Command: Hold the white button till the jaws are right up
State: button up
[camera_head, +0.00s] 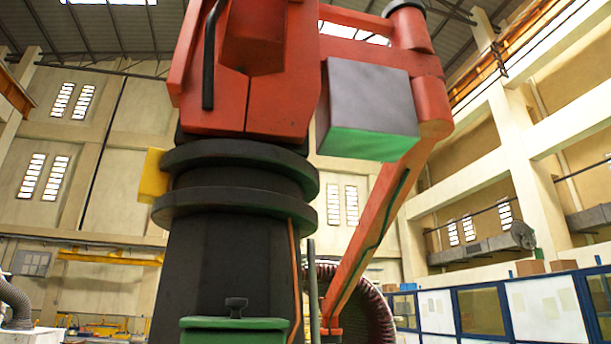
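I see no white button and no jaws in the head camera view. A large orange machine (245,90) on a black pedestal (225,265) fills the middle of the view. A grey box with a green underside (368,105) is on its right side. A slanting orange bar (370,240) runs down from there to the lower middle. A green block (235,329) with a black knob (236,307) stands in front of the pedestal at the bottom edge. My gripper is not in view.
A ribbed reddish ring (378,310) stands behind the pedestal. Blue-framed panels (540,305) line the right. A grey corrugated hose (15,300) is at the lower left. Yellow equipment (105,328) stands far back. The floor is out of view.

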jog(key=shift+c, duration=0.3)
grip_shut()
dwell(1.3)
